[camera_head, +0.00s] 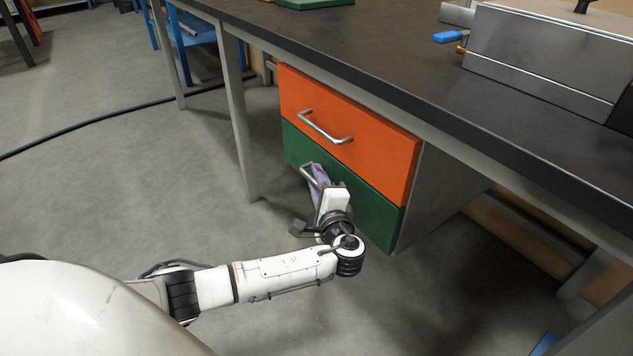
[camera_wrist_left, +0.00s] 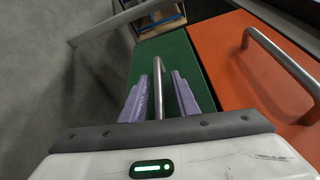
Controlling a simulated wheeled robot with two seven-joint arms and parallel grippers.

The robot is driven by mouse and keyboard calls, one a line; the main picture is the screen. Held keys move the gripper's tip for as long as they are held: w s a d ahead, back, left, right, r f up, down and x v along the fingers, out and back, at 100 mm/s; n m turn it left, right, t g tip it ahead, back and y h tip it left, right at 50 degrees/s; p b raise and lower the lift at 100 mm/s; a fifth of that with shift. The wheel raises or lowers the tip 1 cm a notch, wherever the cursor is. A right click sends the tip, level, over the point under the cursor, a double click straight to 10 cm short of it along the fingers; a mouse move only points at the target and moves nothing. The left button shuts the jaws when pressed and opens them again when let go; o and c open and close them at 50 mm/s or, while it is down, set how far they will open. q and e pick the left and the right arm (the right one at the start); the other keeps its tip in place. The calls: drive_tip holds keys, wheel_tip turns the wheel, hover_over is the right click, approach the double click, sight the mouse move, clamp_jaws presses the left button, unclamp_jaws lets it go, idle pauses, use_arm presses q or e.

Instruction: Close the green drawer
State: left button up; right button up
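The green drawer (camera_head: 365,205) is the lower of two drawers under the workbench. Its front looks about level with the orange one above; I cannot tell if a small gap remains behind it. It also shows in the left wrist view (camera_wrist_left: 172,52). My left gripper (camera_head: 316,174) is at its metal handle (camera_wrist_left: 158,88). In the left wrist view, the purple fingers (camera_wrist_left: 163,90) are apart, one on each side of the handle bar, with gaps visible on both sides. The gripper partly hides the handle in the head view. My right gripper is not in view.
The orange drawer (camera_head: 345,128) with its own handle (camera_head: 325,130) is directly above. The dark workbench top (camera_head: 400,50) overhangs the drawers. A bench leg (camera_head: 240,125) stands left of them. A grey metal box (camera_head: 545,60) sits on the bench. The floor in front is clear.

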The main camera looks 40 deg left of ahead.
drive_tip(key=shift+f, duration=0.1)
use_arm(q)
drive_tip(key=f+p+v, duration=0.1)
drive_tip(key=p+v, duration=0.2)
drive_tip(key=v, duration=0.7)
drive_tip(key=shift+r, duration=0.5)
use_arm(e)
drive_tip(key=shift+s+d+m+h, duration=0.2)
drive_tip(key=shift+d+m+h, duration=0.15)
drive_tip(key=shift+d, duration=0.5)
use_arm(q)
drive_tip(key=shift+s+d, duration=0.1)
drive_tip(key=shift+s, duration=0.05)
